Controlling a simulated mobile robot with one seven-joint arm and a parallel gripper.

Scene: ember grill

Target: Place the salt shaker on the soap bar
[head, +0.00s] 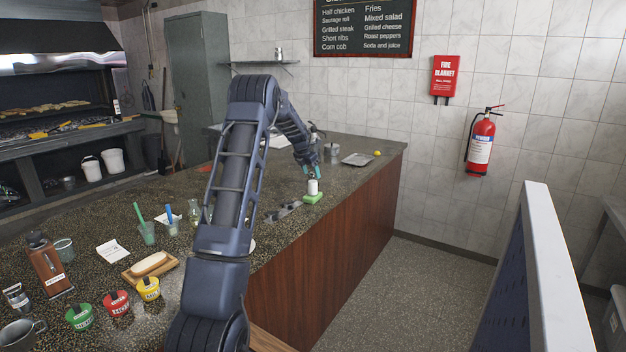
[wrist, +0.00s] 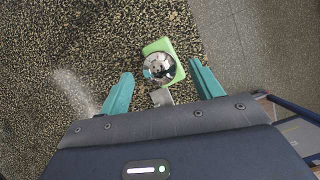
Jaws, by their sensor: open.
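The salt shaker (head: 313,187), white with a metal top, stands upright on the green soap bar (head: 313,198) near the counter's right edge. From above in the wrist view, the shaker's round shiny top (wrist: 158,67) lies over the soap bar (wrist: 177,72), whose green edges show around it. My gripper (wrist: 160,74) is open, with one teal finger on either side of the shaker and visible gaps between. In the head view, my gripper (head: 313,173) is just above the shaker, small and partly hidden by my arm.
A grey metal object (head: 285,210) lies on the counter (head: 345,148) left of the soap. A metal tray (head: 357,159) and a yellow ball (head: 377,153) are farther back. Cups, a bread board and colored tubs fill the near left. The floor (head: 400,275) lies beyond the counter's right edge.

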